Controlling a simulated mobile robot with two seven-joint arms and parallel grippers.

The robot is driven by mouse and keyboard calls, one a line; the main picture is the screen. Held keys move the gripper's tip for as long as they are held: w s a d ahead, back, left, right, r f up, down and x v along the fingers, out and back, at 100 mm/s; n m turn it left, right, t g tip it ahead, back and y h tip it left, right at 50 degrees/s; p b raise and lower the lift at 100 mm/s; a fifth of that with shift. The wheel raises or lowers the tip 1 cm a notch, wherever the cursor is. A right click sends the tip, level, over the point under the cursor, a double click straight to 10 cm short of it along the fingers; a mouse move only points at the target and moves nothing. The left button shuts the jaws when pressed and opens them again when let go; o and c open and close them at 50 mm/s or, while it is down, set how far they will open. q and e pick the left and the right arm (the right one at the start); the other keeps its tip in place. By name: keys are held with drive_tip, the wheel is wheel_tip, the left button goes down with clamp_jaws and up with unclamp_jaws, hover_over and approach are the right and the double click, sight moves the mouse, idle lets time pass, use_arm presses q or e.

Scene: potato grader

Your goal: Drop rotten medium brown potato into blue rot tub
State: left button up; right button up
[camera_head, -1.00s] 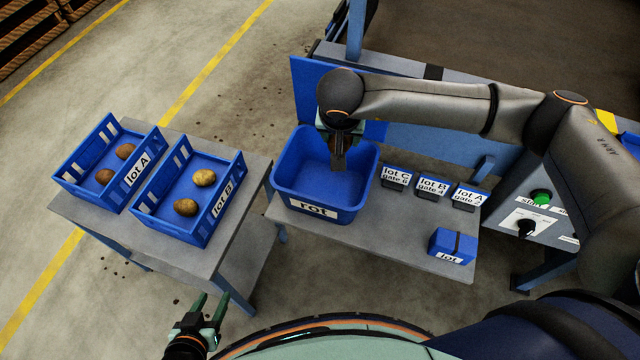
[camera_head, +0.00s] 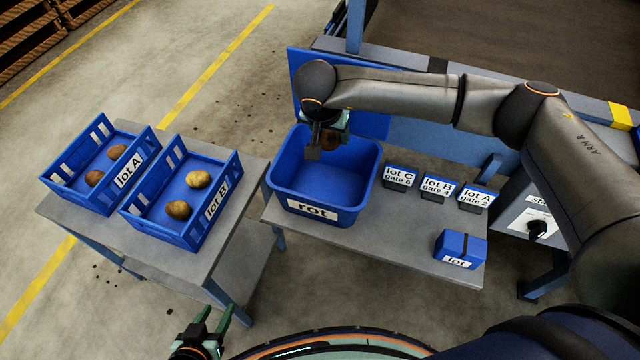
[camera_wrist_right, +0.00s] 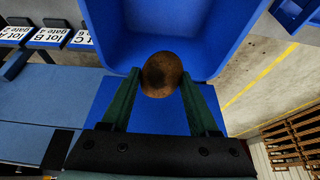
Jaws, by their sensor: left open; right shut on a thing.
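The brown potato (camera_wrist_right: 161,74) with dark patches is between the fingers of my right gripper (camera_wrist_right: 160,88), which is shut on it. In the head view the potato (camera_head: 330,139) shows partly beside my right gripper (camera_head: 322,145), over the back part of the blue rot tub (camera_head: 357,192). The tub stands on the grey bench with its "rot" label facing me, and the floor I see inside is bare. In the right wrist view the tub (camera_wrist_right: 205,40) lies just beyond the potato. My left gripper (camera_head: 215,322) is open and empty at the bottom, left of centre.
Blue crates lot A (camera_head: 72,190) and lot B (camera_head: 160,228), each with two potatoes, stand on the left table (camera_head: 225,262). Three lot-labelled boxes (camera_head: 434,188) and a small blue lot box (camera_head: 460,246) are right of the tub. A blue panel (camera_head: 375,122) stands behind the tub.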

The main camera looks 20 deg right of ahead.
drive_tip(key=o, duration=1)
drive_tip(key=shift+c, duration=0.2)
use_arm(q)
drive_tip(key=shift+w+r, duration=0.25)
drive_tip(key=shift+w, duration=0.1)
use_arm(e)
drive_tip(key=o, duration=0.5)
drive_tip(key=shift+o, duration=0.2)
use_arm(q)
drive_tip(key=shift+s+f, duration=0.1)
drive_tip(key=shift+f, duration=0.1)
use_arm(e)
drive_tip(key=v, duration=1.2)
drive_tip(key=shift+r, duration=0.2)
use_arm(q)
drive_tip(key=shift+d, duration=0.1)
use_arm(e)
drive_tip(key=shift+s+a, duration=0.1)
use_arm(q)
drive_tip(key=shift+s, duration=0.1)
use_arm(e)
drive_tip(key=shift+s+a+f, duration=0.1)
